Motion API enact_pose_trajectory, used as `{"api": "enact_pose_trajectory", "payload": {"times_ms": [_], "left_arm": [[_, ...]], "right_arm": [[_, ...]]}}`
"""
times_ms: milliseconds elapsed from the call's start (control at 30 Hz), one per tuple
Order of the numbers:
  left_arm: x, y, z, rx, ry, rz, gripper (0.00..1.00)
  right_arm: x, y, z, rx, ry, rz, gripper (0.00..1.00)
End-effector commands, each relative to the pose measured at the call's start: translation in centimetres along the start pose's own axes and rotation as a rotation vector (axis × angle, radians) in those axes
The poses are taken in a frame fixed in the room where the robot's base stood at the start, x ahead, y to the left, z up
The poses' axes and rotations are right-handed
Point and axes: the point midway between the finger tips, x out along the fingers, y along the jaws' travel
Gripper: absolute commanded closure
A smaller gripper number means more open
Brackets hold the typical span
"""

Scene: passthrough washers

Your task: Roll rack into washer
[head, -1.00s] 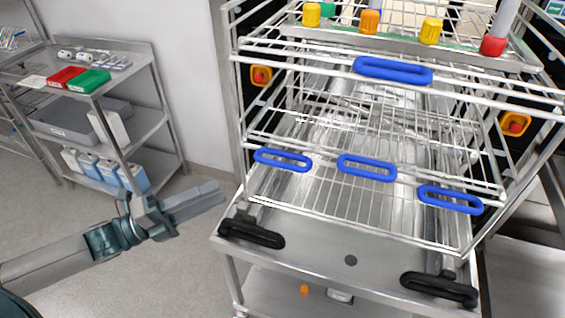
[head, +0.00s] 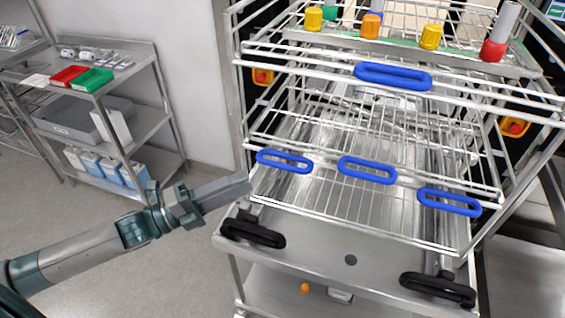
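The wire rack (head: 350,213) stands on a steel transfer cart (head: 300,246) at centre right. It has two levels, with blue loop handles (head: 366,170) along the lower front edge and one blue handle (head: 393,76) on the upper front bar. The washer opening is behind the rack and mostly hidden by it. My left gripper (head: 249,184) is at the rack's lower left front corner, close to it in the picture; I cannot tell whether it touches. Its fingers look close together, seen from the side. My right gripper is not in view.
The cart has black handles at its front left (head: 252,233) and front right (head: 438,289). A steel shelf unit (head: 160,125) with red and green bins and blue-labelled bottles stands at the left. Grey floor is clear between shelf and cart.

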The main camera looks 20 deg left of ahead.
Motion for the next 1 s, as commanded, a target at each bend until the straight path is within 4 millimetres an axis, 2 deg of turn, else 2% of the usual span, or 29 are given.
{"api": "enact_pose_trajectory", "payload": {"times_ms": [200,700,1000], "left_arm": [[2.5,-0.3,0.1,0.001,-0.001,-0.003,0.69],[8.9,-0.3,0.1,0.001,0.0,-0.002,0.69],[11.3,-0.1,0.0,-0.001,-0.001,-0.001,0.69]], "right_arm": [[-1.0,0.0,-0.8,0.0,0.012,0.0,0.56],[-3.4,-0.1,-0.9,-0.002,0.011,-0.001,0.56],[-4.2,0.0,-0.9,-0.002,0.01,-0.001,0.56]]}}
